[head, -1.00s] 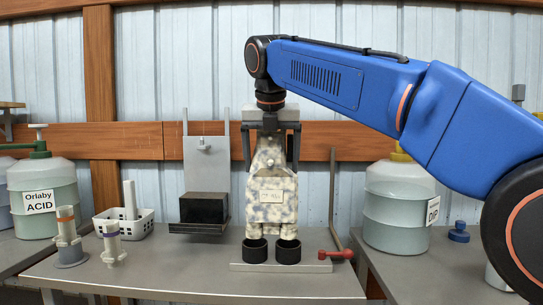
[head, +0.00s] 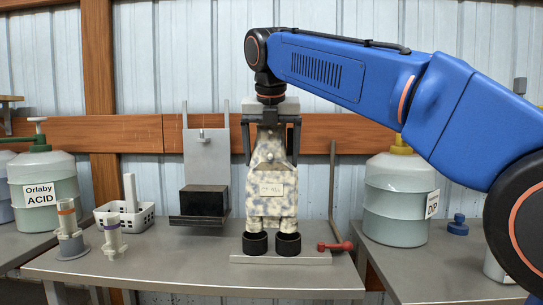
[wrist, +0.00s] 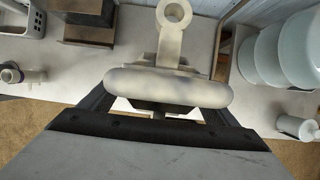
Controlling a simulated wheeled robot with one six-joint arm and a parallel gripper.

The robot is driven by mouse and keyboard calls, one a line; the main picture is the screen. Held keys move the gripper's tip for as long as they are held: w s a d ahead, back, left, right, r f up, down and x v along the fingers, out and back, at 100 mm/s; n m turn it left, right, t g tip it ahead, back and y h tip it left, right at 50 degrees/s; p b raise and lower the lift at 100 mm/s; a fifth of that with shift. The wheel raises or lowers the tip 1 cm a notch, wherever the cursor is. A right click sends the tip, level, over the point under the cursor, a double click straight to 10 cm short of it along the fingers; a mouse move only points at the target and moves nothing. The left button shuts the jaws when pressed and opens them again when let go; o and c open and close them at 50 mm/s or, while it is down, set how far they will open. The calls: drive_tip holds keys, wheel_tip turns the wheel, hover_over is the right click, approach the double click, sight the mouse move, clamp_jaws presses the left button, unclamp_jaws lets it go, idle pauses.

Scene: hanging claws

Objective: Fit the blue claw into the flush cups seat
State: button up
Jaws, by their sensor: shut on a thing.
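The blue claw (head: 271,178) is a cream body mottled with blue-grey patches, with a small label too small to read. It hangs upright under my gripper (head: 271,150), whose two dark fingers lie at either side of its top. In the wrist view its rounded pale top (wrist: 168,88) sits between the fingers. The flush cups seat is a pair of black cups (head: 287,244) on a grey plate (head: 280,259). The claw's two short legs meet the cup rims from above; I cannot tell whether they are inside.
A red handle (head: 335,246) lies at the plate's right. Two small upright fittings (head: 112,238) and a white basket (head: 125,217) stand left. A black block (head: 204,201) sits on a bracket behind. Large jugs (head: 398,205) flank the bench. The bench front is clear.

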sight(271, 174)
drive_tip(key=shift+f, duration=3)
drive_tip(key=o, duration=1.7)
drive_tip(key=shift+o, duration=0.2)
